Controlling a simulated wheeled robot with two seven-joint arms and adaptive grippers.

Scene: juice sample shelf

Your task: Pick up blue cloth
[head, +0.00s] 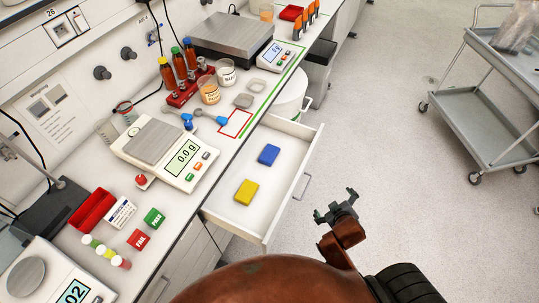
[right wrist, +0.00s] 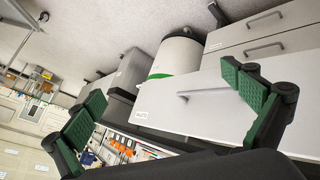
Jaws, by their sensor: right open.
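The blue cloth (head: 268,155) lies flat and folded in the open white drawer (head: 290,184), towards its far side in the head view. A yellow cloth (head: 246,192) lies in the same drawer, nearer to me. My right gripper (head: 338,207) is outside the drawer, to the right of its front panel, apart from both cloths. In the right wrist view my right gripper (right wrist: 165,100) is open with nothing between its green-padded fingers. The drawer front with its handle shows beyond the fingers there; the cloths are not visible in that view. My left gripper is not in view.
The bench above the drawer holds a balance (head: 155,145), a red rack of bottles (head: 188,85), beakers and small red and green blocks (head: 153,218). A white bin (head: 293,95) stands beyond the drawer. A grey cart (head: 485,90) stands far right. The floor between is clear.

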